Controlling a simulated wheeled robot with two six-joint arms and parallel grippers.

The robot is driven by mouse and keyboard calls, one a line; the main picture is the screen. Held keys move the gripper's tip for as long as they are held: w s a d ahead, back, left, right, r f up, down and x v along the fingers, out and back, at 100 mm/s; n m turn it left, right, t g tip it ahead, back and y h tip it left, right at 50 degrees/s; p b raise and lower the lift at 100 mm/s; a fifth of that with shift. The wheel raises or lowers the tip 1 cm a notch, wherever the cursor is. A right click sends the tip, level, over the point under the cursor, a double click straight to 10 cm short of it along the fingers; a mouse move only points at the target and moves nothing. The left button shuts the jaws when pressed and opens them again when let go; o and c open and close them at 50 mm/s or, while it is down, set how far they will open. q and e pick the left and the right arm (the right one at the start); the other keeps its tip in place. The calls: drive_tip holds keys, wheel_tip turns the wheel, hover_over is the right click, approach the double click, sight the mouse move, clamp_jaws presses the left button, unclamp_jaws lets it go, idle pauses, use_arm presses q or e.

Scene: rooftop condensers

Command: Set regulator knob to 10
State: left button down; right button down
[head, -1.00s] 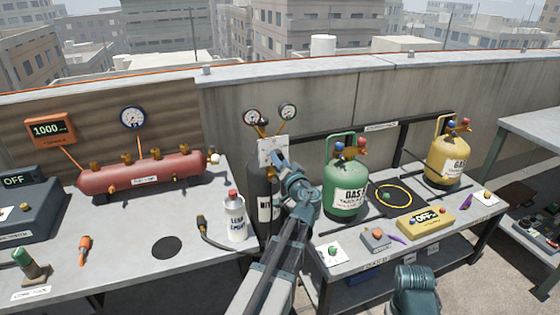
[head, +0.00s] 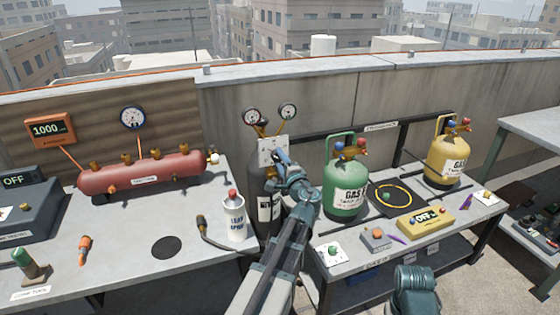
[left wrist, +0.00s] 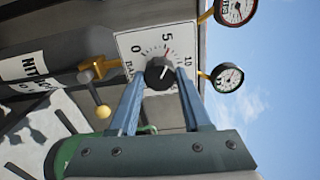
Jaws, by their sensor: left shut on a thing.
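The regulator knob (left wrist: 160,73) is black and round, on a white plate (left wrist: 130,45) marked 0, 5 and 10. A thin red mark shows by the 5, and a short white line on the knob points roughly between 5 and 10. In the head view the plate (head: 266,146) sits on the dark nitrogen cylinder (head: 264,195), with the knob hidden behind my gripper. My left gripper (head: 275,158) is at the plate. In the left wrist view its fingers (left wrist: 160,90) are shut on the knob, one on each side.
Two gauges (head: 252,117) (head: 288,111) stand above the plate. A leak spray bottle (head: 233,220) stands left of the cylinder, and a green gas bottle (head: 344,190) close on the right. A yellow gas bottle (head: 447,158) stands farther right.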

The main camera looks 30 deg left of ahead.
use_arm(q)
drive_tip(key=m, duration=0.5)
drive_tip(key=shift+m, duration=0.3)
drive_tip(key=m, duration=0.5)
drive_tip(key=shift+f, duration=0.1)
drive_tip(key=shift+m, duration=0.3)
drive_tip(key=shift+c, duration=1.8)
unclamp_jaws()
drive_tip(key=v, duration=1.4)
